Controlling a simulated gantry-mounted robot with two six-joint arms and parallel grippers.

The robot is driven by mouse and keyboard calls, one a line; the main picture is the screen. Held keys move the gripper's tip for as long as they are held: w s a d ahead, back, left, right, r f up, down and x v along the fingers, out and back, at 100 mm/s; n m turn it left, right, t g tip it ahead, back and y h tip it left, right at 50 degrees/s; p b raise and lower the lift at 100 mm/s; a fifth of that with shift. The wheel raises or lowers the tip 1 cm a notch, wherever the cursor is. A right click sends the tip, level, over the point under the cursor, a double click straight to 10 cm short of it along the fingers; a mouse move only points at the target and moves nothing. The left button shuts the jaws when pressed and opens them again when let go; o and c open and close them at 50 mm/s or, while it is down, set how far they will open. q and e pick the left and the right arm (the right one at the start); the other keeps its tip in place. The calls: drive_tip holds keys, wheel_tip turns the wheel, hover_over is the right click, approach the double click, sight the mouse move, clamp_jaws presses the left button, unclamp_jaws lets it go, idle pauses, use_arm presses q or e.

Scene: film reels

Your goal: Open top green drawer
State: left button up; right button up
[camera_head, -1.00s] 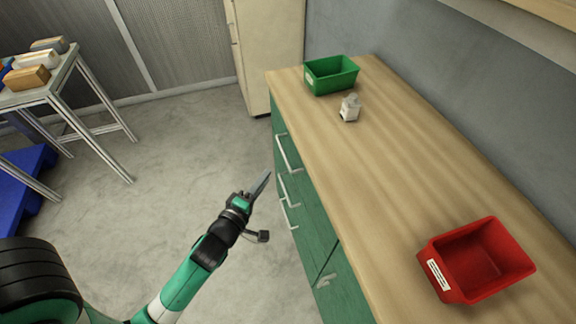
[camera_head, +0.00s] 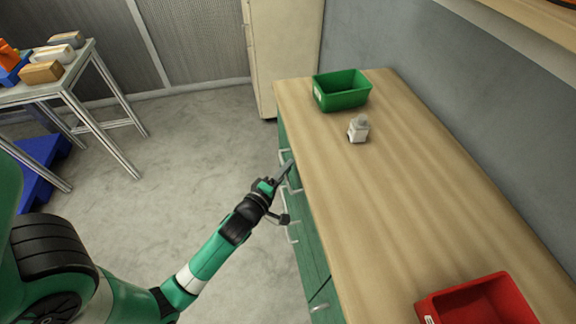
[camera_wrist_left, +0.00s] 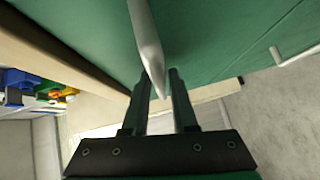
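The green drawer cabinet (camera_head: 310,255) stands under a wooden worktop, its front facing left in the head view. Its drawers look closed. My left gripper (camera_head: 289,167) is at the cabinet front, by the upper light-coloured bar handle (camera_head: 284,156). In the left wrist view, a pale handle (camera_wrist_left: 149,45) reaches down between the two fingers of the left gripper (camera_wrist_left: 160,82). The fingers stand apart with the handle between or just in front of them; I see no clear grip on it. My right gripper is not in view.
On the worktop (camera_head: 400,190) are a green bin (camera_head: 342,92), a small grey-white object (camera_head: 358,130) and a red bin (camera_head: 475,305). A cream cabinet (camera_head: 285,50) stands behind. A metal table (camera_head: 80,75) with boxes is at left. The floor beside the drawers is clear.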

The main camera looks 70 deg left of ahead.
use_arm(q)
drive_tip(key=shift+s+d, duration=0.1)
clamp_jaws()
drive_tip(key=shift+f, duration=0.1)
idle(1.1)
